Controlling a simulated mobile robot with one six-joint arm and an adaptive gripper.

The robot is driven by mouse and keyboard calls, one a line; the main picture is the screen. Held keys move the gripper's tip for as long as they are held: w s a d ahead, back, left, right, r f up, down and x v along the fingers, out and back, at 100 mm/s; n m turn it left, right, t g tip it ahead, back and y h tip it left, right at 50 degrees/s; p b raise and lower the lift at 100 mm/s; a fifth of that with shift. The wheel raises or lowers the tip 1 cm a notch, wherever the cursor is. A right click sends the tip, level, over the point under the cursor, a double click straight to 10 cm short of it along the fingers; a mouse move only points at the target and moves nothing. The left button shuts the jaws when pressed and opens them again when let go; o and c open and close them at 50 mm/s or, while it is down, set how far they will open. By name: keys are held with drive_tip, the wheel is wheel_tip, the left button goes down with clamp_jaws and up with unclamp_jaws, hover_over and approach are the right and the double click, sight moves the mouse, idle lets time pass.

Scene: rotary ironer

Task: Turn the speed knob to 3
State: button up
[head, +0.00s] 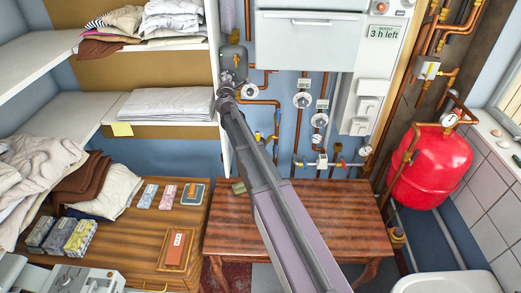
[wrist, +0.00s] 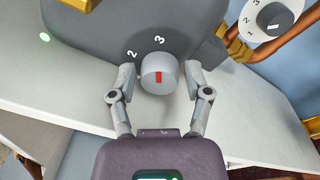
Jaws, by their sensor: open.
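A round grey knob (wrist: 158,84) with a short red mark on its face sits at the edge of a dark grey housing (wrist: 100,30) in the wrist view. A white "2" stands to its upper left and a "3" above it. The red mark runs roughly up and down in the picture; I cannot tell which of its ends is the pointer. My gripper (wrist: 161,68) is open, with one finger on each side of the knob. In the head view, my arm reaches to a grey housing (head: 233,56) beside the shelves.
A second dial with a white numbered face (wrist: 271,18) and copper pipe lie at the wrist view's upper right. In the head view, shelves with folded linen (head: 170,104) stand left, a wooden table (head: 330,215) below, and valves, gauges and a red tank (head: 432,165) right.

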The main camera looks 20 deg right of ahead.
drive_tip(key=s+a+n, duration=0.2)
drive_tip(key=s+a, duration=0.1)
drive_tip(key=s, duration=1.1)
drive_tip(key=s+d+f+m+g+h+b, duration=0.1)
drive_tip(key=s+d+f+m+g+b, duration=0.2)
drive_tip(key=s+f+m, duration=0.3)
drive_tip(key=s+d+f+m+g+h+b, duration=0.2)
drive_tip(key=s+d+f+m+g+b, duration=0.2)
drive_tip(key=f+m, duration=0.4)
drive_tip(key=shift+s+d+f+m+g, duration=0.3)
drive_tip(key=shift+s+d+f+g, duration=0.65)
drive_tip(key=shift+f, duration=0.65)
drive_tip(key=shift+s, duration=0.2)
